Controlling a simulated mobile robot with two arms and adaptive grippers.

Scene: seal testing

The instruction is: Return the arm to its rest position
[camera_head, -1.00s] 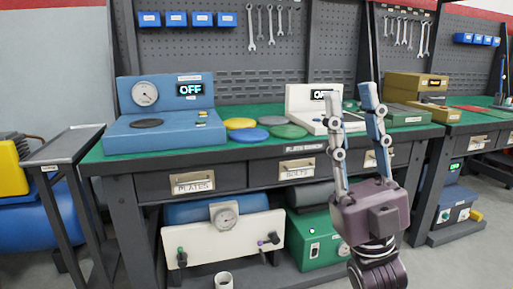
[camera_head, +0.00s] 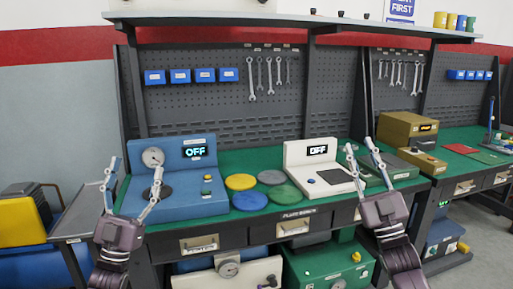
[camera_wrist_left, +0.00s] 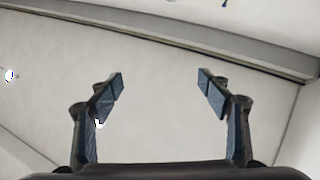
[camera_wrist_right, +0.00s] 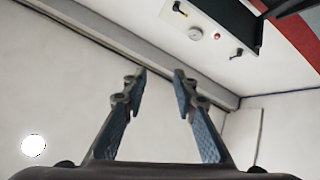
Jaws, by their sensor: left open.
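My left gripper (camera_head: 134,174) is raised at the left, in front of the blue machine (camera_head: 180,196) on the bench. Its fingers are spread wide and empty, as the left wrist view (camera_wrist_left: 160,78) also shows. My right gripper (camera_head: 361,147) is raised at the right, with its fingers pointing up in front of the bench. Its fingers are apart with nothing between them in the right wrist view (camera_wrist_right: 160,73), the gap being narrower than the left one's. Both wrist cameras look toward a pale wall and ceiling area.
The green bench top (camera_head: 233,160) holds yellow, blue, grey and green discs, a white device (camera_head: 318,163) and a brown box (camera_head: 399,129). Both machine displays read OFF. A grey side table (camera_head: 75,222) stands at left. A pegboard with wrenches and blue bins stands behind.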

